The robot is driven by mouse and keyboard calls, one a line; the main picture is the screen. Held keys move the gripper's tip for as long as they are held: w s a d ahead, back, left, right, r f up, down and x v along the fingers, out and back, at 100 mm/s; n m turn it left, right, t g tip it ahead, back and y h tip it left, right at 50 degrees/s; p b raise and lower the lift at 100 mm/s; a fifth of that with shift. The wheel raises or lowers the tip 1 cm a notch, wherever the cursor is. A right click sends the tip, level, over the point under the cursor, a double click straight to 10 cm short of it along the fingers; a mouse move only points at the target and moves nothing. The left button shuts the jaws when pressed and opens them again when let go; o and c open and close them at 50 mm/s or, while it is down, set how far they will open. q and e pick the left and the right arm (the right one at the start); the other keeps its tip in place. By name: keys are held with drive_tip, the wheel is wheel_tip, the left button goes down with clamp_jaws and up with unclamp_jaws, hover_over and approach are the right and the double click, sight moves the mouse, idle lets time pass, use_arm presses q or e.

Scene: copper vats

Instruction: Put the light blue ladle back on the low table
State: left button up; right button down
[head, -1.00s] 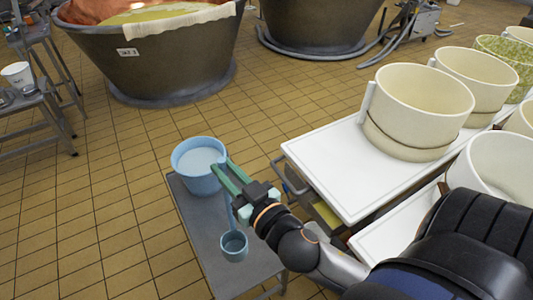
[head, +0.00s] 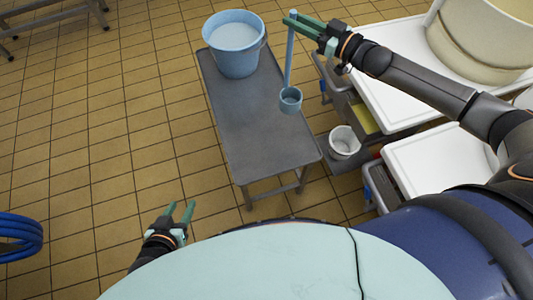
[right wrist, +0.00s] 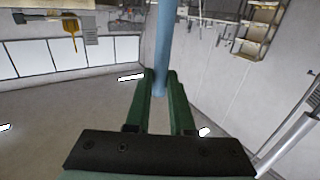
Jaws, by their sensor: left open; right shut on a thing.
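The light blue ladle (head: 289,98) hangs upright, its cup down, from my right gripper (head: 303,24). That gripper is shut on the upper handle. In the right wrist view the handle (right wrist: 164,48) shows between the green fingers (right wrist: 160,88). The low table (head: 262,135) is a narrow grey metal one. The ladle's cup shows over its right edge in the head view; I cannot tell how high above it. A light blue bucket (head: 237,60) stands at the table's far end. My left gripper (head: 180,212) is open and empty, left of the table's near end.
The near and middle table top is bare. White-topped carts (head: 385,100) stand to the right, with a small white bucket (head: 344,142) low between them and the table. A blue hose coil (head: 20,240) is at the left. Tiled floor (head: 120,120) left of the table is clear.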

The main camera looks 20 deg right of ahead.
use_arm(q)
drive_tip(key=shift+s+d+f, duration=0.1)
drive_tip(key=shift+d+f, duration=0.1)
drive_tip(key=shift+f, duration=0.05)
use_arm(e)
drive_tip(key=s+a+f, duration=0.7)
drive_tip(key=a+f, duration=0.3)
drive_tip(key=f, duration=0.2)
drive_tip(key=shift+a+f, duration=0.2)
drive_tip(key=shift+f, duration=0.1)
use_arm(q)
drive_tip(key=shift+f, duration=0.1)
use_arm(e)
drive_tip(key=shift+s, duration=0.1)
drive_tip(key=c, duration=0.8)
unclamp_jaws()
drive_tip(key=shift+f, duration=0.1)
use_arm(q)
drive_tip(key=shift+a, duration=0.1)
